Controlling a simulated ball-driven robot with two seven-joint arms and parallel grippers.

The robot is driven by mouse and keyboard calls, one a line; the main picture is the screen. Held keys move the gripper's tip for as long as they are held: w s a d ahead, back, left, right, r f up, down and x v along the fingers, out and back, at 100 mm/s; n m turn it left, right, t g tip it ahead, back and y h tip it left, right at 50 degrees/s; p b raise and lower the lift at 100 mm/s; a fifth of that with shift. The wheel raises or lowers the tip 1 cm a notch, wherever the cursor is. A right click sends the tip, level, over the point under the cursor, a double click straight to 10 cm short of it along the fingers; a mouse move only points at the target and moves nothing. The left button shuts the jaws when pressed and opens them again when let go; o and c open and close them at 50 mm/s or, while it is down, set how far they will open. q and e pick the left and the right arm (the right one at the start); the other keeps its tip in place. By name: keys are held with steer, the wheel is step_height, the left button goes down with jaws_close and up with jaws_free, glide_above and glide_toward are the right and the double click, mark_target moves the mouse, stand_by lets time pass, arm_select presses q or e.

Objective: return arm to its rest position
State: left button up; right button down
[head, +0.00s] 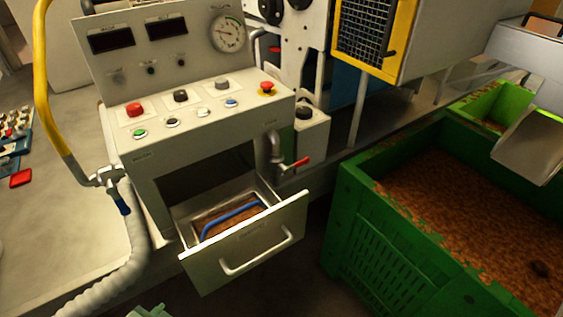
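Neither of my grippers shows in the head view, and no arm that I can make out as mine is in it. The control cabinet (205,150) stands left of centre, with buttons on its sloped panel. Below its panel, a drawer (243,244) is pulled out. Brown material and a blue bar (232,217) lie inside the drawer. Nothing is seen touching the drawer's handle (256,251).
A green crate (389,255) full of brown granules stands at the right, under a metal chute (534,146). A yellow pipe (46,85) and a pale ribbed hose (127,262) run along the left. A red-handled valve (293,165) sticks out beside the cabinet. Dark floor lies between drawer and crate.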

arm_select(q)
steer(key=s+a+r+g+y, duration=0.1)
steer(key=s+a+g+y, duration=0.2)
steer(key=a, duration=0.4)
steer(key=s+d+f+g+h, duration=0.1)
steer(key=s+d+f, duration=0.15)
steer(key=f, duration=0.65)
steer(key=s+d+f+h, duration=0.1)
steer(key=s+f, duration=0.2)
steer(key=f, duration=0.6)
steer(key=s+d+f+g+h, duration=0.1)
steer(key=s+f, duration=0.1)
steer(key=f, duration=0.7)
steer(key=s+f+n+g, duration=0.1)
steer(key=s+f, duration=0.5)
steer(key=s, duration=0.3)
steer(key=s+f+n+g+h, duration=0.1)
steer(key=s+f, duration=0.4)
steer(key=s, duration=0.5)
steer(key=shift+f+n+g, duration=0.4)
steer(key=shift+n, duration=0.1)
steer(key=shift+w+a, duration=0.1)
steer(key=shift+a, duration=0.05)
